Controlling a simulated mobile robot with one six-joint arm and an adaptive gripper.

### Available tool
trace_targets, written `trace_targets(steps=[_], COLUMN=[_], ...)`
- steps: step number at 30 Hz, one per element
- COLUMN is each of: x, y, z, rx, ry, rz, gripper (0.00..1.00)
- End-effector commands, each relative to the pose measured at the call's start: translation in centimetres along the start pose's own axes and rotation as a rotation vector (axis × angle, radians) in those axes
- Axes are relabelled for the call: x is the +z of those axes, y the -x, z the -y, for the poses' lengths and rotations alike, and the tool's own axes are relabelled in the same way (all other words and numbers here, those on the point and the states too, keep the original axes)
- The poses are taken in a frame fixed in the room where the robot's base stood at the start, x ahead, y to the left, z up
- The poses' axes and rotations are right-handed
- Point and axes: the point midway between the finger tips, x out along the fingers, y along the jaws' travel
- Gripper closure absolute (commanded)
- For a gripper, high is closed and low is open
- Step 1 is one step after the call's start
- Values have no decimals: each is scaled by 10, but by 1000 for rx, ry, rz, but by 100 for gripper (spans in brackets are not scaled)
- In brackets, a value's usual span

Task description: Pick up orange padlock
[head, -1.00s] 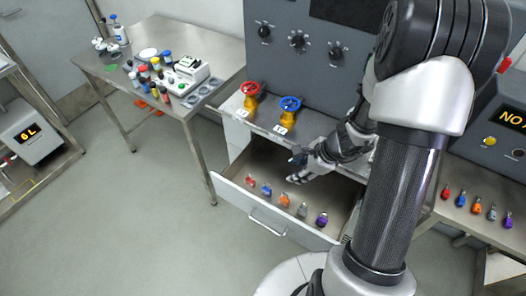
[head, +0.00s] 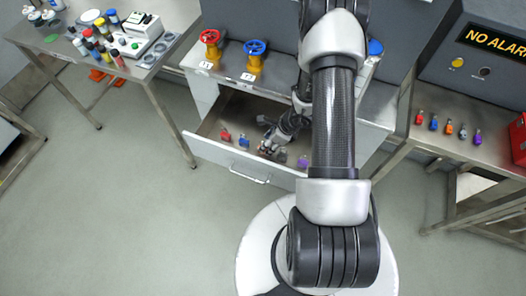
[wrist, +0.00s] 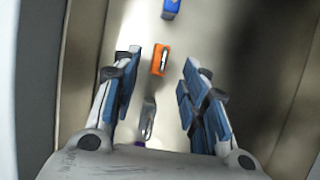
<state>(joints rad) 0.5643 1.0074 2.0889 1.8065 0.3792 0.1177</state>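The orange padlock (wrist: 159,66) lies in the open drawer. In the wrist view it shows between the tips of my gripper (wrist: 161,72), with a gap on both sides. My gripper is open and empty, pointing down into the drawer; its height above the padlock is hard to tell. In the head view my gripper (head: 268,146) covers the place of the orange padlock in the row. A grey padlock (wrist: 148,119) lies nearer the palm in the wrist view, and a blue padlock (wrist: 171,7) lies beyond the orange one.
The drawer (head: 222,158) also holds a red padlock (head: 225,134) and a purple padlock (head: 302,162). Its walls surround my gripper. Several padlocks, one orange (head: 449,128), stand on the right bench. Red (head: 210,43) and blue (head: 256,50) valve wheels stand above the drawer.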

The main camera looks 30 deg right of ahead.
Motion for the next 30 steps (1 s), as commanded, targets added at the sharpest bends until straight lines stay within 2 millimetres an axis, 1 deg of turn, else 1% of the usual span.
trace_targets(steps=[5, 12, 15, 23, 30], x=[1, 1, 1, 2, 2], y=[-12, -48, -56, -57, -57], z=[0, -1, -1, 0, 0], rx=[0, 1, 0, -1, -1], ry=[2, 1, 2, 1, 1], rz=[1, 0, 1, 1, 1], gripper=[60, 60, 60, 60, 76])
